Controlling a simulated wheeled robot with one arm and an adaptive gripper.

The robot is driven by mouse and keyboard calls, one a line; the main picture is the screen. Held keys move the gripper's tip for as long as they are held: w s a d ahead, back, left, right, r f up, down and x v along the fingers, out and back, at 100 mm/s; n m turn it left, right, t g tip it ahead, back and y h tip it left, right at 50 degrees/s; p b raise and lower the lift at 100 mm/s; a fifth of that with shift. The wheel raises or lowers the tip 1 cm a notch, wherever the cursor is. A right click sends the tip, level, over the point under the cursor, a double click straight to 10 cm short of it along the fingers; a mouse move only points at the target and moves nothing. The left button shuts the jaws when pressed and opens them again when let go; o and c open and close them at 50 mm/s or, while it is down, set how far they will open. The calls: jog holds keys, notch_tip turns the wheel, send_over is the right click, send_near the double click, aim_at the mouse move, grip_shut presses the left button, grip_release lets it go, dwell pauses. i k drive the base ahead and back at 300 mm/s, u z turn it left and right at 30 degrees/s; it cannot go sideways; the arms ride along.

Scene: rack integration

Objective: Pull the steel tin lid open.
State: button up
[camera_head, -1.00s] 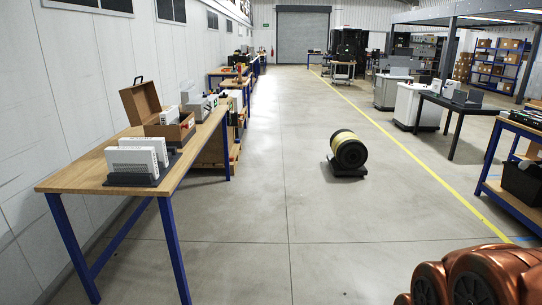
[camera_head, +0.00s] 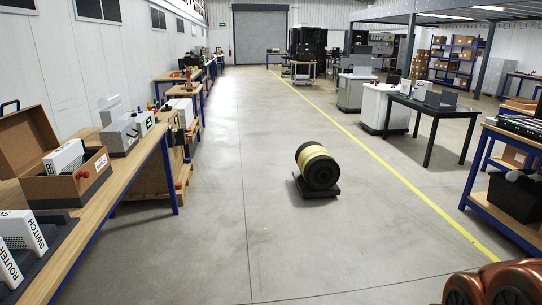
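I cannot make out a steel tin or its lid in this view. Part of my copper-coloured arm (camera_head: 500,285) shows at the bottom right corner. My gripper is outside the picture. A brown box (camera_head: 72,190) with its lid (camera_head: 28,140) standing up is on the wooden workbench (camera_head: 118,178) at the left, with a white device (camera_head: 64,158) in it.
White devices marked ROUTER and SWITCH (camera_head: 30,236) stand in a dark holder at the near left. A cable drum (camera_head: 318,166) sits on the floor ahead. A black table (camera_head: 432,108) and a blue-framed bench (camera_head: 512,128) stand right.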

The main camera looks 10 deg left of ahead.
aim_at(117, 132)
jog(key=u, duration=0.05)
jog(key=i, duration=1.75)
jog(key=u, duration=0.85)
jog(key=i, duration=1.3)
jog(key=u, duration=1.65)
jog(key=i, duration=0.75)
jog(key=u, duration=0.35)
